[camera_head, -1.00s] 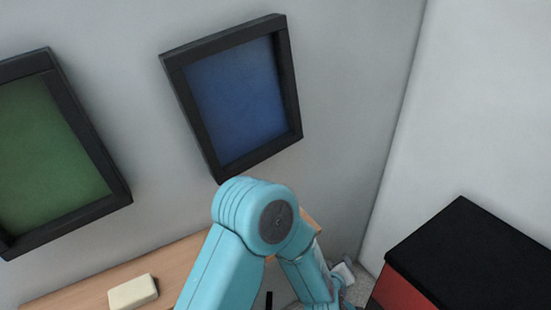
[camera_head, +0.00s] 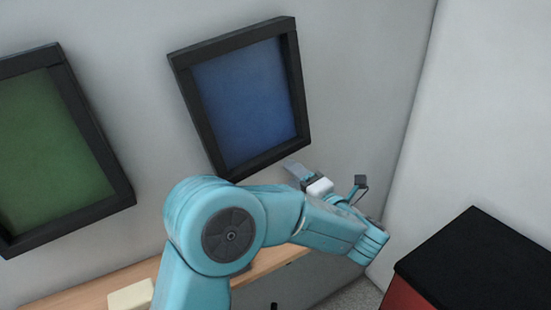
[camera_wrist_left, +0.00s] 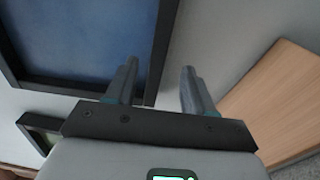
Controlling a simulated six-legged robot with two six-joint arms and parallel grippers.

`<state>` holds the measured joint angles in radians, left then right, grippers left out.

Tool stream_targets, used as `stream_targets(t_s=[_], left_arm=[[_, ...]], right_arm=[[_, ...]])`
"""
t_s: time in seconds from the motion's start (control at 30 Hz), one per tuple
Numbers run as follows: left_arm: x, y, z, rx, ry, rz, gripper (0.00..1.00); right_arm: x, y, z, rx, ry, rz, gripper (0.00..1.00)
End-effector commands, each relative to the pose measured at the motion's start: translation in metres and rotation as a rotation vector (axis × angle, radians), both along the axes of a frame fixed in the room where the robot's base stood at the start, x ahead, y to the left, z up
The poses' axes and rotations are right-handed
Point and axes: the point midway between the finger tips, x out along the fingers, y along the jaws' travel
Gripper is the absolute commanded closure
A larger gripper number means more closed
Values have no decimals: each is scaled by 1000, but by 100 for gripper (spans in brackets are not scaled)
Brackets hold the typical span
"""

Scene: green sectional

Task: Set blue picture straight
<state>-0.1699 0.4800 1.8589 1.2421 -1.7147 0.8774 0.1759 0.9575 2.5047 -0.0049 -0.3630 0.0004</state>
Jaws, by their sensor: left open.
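The blue picture (camera_head: 246,104) hangs on the grey wall in a thick black frame. In the head view its top edge rises to the right, but the view is tilted, so I cannot tell its true tilt. My left gripper (camera_head: 300,173) is at the frame's lower right corner, coming from below. The left wrist view shows its two fingers (camera_wrist_left: 158,82) apart, with a frame corner of the blue picture (camera_wrist_left: 85,38) behind and between them. I see nothing gripped; contact with the frame is unclear. My right gripper is out of view.
A green picture (camera_head: 48,150) in a black frame hangs at the left. A wooden shelf or tabletop (camera_head: 85,297) runs below, with a cream block (camera_head: 131,297) on it. A black-topped red box (camera_head: 475,262) stands at the lower right, near the wall corner.

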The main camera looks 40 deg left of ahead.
Motion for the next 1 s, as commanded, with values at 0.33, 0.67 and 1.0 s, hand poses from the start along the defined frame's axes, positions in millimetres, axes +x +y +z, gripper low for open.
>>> stream_targets(t_s=[0.33,0.67,1.0], left_arm=[[20,70,1,1,2,1,47],[25,86,-1,1,3,-3,47],[25,86,-1,0,3,-3,100]], right_arm=[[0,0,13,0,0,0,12],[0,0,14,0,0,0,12],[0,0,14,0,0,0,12]])
